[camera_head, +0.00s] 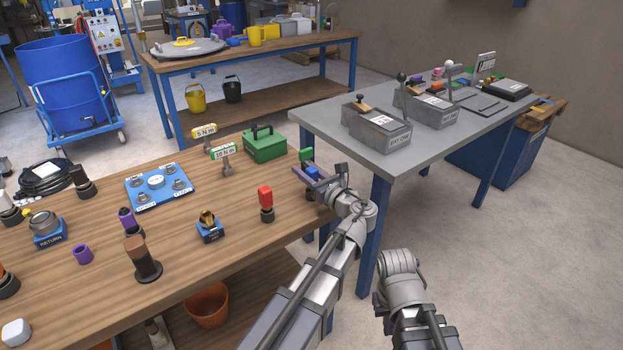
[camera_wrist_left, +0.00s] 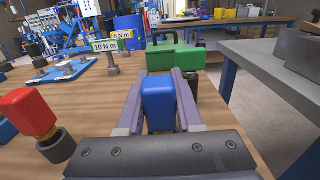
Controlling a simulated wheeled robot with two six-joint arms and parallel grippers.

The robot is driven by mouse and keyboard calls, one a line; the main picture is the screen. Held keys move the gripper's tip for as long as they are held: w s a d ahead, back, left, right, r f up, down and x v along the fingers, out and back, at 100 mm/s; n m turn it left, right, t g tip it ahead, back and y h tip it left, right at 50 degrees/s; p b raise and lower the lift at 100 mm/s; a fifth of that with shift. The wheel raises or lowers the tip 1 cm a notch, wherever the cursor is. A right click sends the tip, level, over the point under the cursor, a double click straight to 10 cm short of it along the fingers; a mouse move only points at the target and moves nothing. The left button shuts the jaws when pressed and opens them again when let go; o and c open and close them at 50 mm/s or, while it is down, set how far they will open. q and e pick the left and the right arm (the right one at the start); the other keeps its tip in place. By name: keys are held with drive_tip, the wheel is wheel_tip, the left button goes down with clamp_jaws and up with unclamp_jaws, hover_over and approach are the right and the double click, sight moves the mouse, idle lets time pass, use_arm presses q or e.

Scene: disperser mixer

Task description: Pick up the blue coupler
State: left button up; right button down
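The blue coupler (camera_wrist_left: 158,98) sits between the two fingers of my left gripper (camera_wrist_left: 160,82) and fills the gap between them. The fingers lie against its two sides, so the gripper looks shut on it. In the head view, my left gripper (camera_head: 313,178) is at the right edge of the wooden table, and a bit of the blue coupler (camera_head: 312,172) shows between its fingers. The coupler's lower part is hidden, so I cannot tell whether it touches the table. My right arm shows at the lower right of the head view, but its gripper does not.
A green coupler (camera_head: 306,155) stands just beyond the left gripper, close to a finger. A green case (camera_head: 265,145) is behind it. A red coupler (camera_head: 265,199) stands to the left. A grey table (camera_head: 333,128) lies close on the right, past a gap.

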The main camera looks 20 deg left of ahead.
use_arm(q)
clamp_jaws()
drive_tip(key=shift+r, duration=0.1)
idle(0.3)
wheel_tip(320, 180, up, 10)
drive_tip(key=p, duration=1)
